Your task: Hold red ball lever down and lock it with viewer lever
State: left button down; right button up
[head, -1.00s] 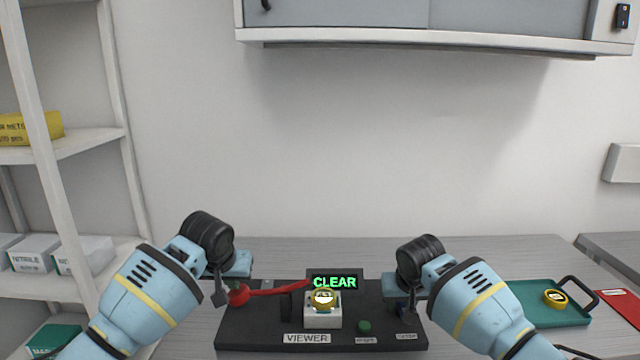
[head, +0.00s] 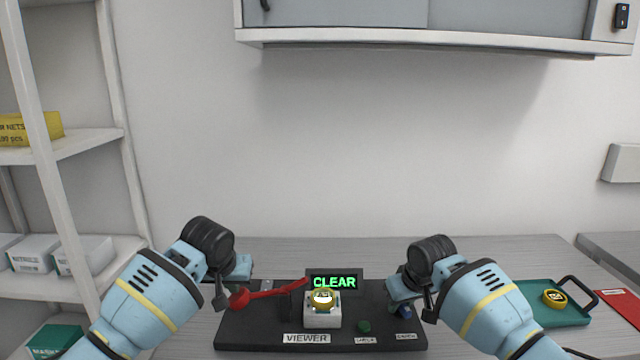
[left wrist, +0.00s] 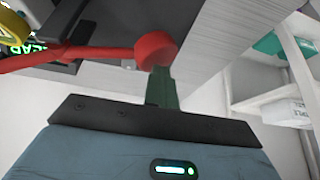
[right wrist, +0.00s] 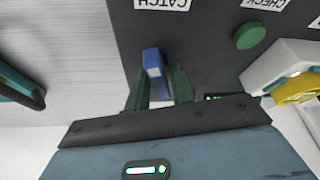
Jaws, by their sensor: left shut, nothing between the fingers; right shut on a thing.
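The red ball lever (head: 270,293) runs from the middle of the black panel to a red ball (head: 239,299) at its left end. My left gripper (head: 238,286) is shut and empty, its tips at the ball; in the left wrist view the fingers (left wrist: 162,85) meet the ball (left wrist: 155,49), which partly hides their ends. My right gripper (head: 405,305) is shut on a small blue lever (right wrist: 153,62) beside the "CATCH" label (right wrist: 161,4). The black panel (head: 260,325) carries a "VIEWER" label (head: 307,338) and a green "CLEAR" display (head: 334,282).
A white block (head: 322,320) with a yellow ring piece (head: 323,300) stands mid-panel. A green button (head: 364,327) lies right of it. A teal tray (head: 540,312) with a yellow piece (head: 554,298) stands at right. Shelves (head: 75,150) rise at left.

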jog(key=shift+a+n, duration=0.1)
jog(key=shift+n, duration=0.6)
jog(key=shift+y, duration=0.3)
jog(key=n+g+y, duration=0.1)
jog(key=n, duration=0.3)
jog(key=shift+n, duration=0.4)
jog(key=shift+y, duration=0.3)
jog(key=shift+a+n+g+y, duration=0.15)
jog(key=shift+n+g, duration=0.35)
jog(key=shift+n, duration=0.7)
jog(key=shift+d+n+g+y, duration=0.1)
jog(key=shift+n+g+y, duration=0.3)
jog(key=shift+n, duration=0.8)
